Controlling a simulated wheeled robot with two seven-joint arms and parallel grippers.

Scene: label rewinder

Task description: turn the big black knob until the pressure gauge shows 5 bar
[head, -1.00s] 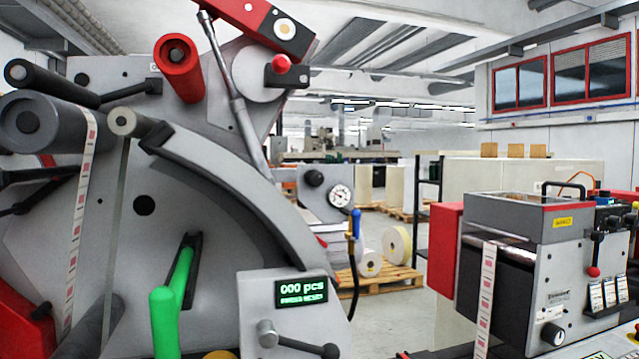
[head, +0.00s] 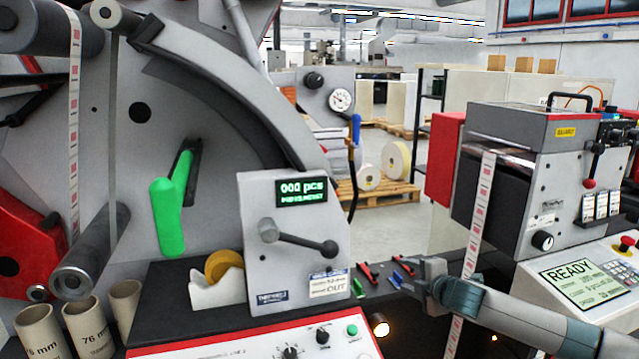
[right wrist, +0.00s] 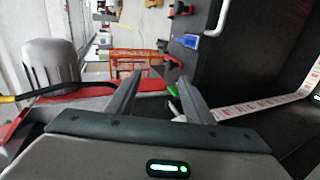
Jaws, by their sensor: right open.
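The big black knob (head: 313,80) sits on a grey panel in the upper middle of the head view. The round white pressure gauge (head: 340,100) is just right of and below it; its dial is too small to read. My right gripper (head: 408,275) is low in the head view, well below and in front of the knob, apart from it. In the right wrist view its two fingers (right wrist: 158,92) stand apart with nothing between them. My left gripper is not in view.
The counter box (head: 295,235) with a lever stands left of my right gripper. Small red-handled tools (head: 368,273) lie on the black bench by the fingers. A printer unit (head: 540,180) with a hanging label strip stands at right. A black hose (head: 352,190) hangs below the gauge.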

